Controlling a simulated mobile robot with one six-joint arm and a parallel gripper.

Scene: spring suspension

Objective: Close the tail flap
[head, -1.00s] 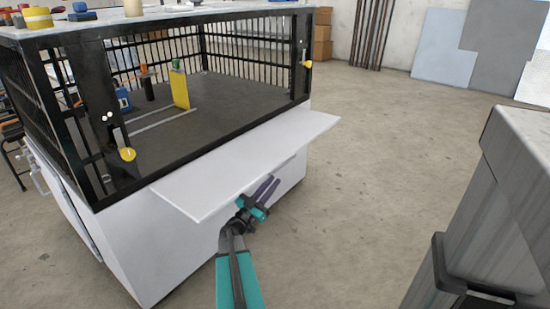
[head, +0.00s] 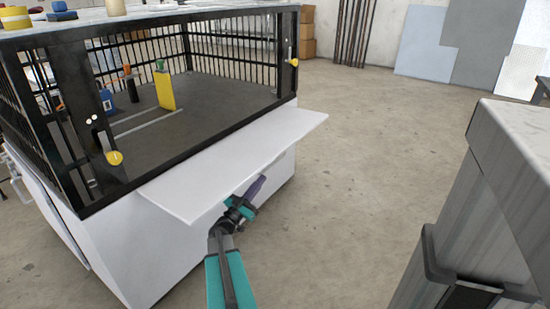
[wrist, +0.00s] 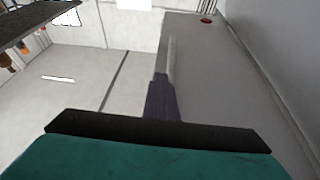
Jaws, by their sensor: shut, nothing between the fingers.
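The tail flap (head: 235,160) is a white panel below the open side of a black-barred enclosure. In the head view it is folded down and sticks out roughly level. My gripper (head: 256,187) is shut and empty, at or just below the flap's outer edge, near its middle. Its purple fingers point up and to the right. I cannot tell whether they touch the flap. In the wrist view the closed fingers (wrist: 163,95) show against a grey surface that I cannot identify for certain.
A yellow upright block (head: 166,90) and small items stand inside the enclosure. Yellow knobs (head: 114,158) sit on its front posts. A grey block-like structure (head: 485,200) stands close at the right. Open concrete floor (head: 370,130) lies between.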

